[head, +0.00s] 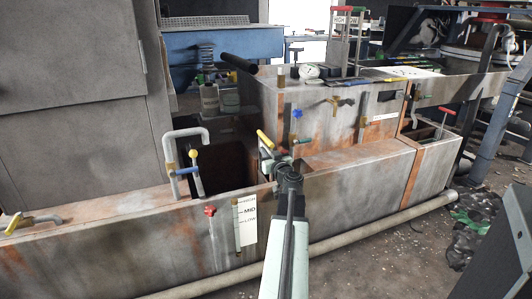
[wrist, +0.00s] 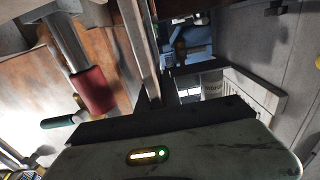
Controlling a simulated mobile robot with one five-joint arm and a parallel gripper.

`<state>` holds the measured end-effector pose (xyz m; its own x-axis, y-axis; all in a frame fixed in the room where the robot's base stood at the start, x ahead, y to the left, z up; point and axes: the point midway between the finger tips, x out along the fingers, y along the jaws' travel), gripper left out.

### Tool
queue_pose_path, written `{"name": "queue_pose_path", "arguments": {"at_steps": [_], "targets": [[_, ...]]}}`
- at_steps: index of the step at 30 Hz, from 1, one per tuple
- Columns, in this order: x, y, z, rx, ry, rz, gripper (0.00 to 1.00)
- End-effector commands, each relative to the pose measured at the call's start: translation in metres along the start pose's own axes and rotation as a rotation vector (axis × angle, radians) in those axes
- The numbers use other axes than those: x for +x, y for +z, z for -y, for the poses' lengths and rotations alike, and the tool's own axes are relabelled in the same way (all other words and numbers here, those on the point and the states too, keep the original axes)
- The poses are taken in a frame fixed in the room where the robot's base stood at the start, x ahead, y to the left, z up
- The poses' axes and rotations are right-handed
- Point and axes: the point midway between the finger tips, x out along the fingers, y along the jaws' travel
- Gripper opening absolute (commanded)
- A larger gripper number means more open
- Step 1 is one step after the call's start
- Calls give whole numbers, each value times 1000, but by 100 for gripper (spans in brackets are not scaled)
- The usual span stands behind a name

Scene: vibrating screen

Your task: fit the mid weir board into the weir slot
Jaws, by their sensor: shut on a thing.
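My gripper (head: 273,163) is at the trough's upper edge, just right of the dark opening, and is shut on a thin piece. A yellow-ended part (head: 265,140) shows at the gripper in the head view; I cannot tell if it belongs to the held piece. In the wrist view a thin pale strip (wrist: 139,45) rises from between the dark jaws (wrist: 152,102); I take it to be the mid weir board, but its label is not visible. The weir slot cannot be made out clearly. A HIGH, MID, LOW scale (head: 247,221) is on the trough's front.
The dark opening (head: 222,167) has a bent grey pipe (head: 187,134) at its left. A rack (head: 350,24) with labelled boards stands behind the raised tank (head: 330,115). A red valve knob (head: 210,211) sticks out in front. A long pipe (head: 380,226) runs along the trough's foot.

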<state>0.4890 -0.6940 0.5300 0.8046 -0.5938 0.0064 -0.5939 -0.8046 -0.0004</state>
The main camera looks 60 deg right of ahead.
Motion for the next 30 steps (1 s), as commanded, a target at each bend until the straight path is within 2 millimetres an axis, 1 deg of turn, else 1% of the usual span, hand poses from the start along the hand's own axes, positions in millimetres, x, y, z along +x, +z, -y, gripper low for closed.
{"name": "queue_pose_path", "arguments": {"at_steps": [11, 21, 30], "targets": [[0, 1, 0, 1, 0, 0, 0], [0, 7, 0, 1, 0, 0, 0], [0, 6, 0, 1, 0, 0, 0]]}}
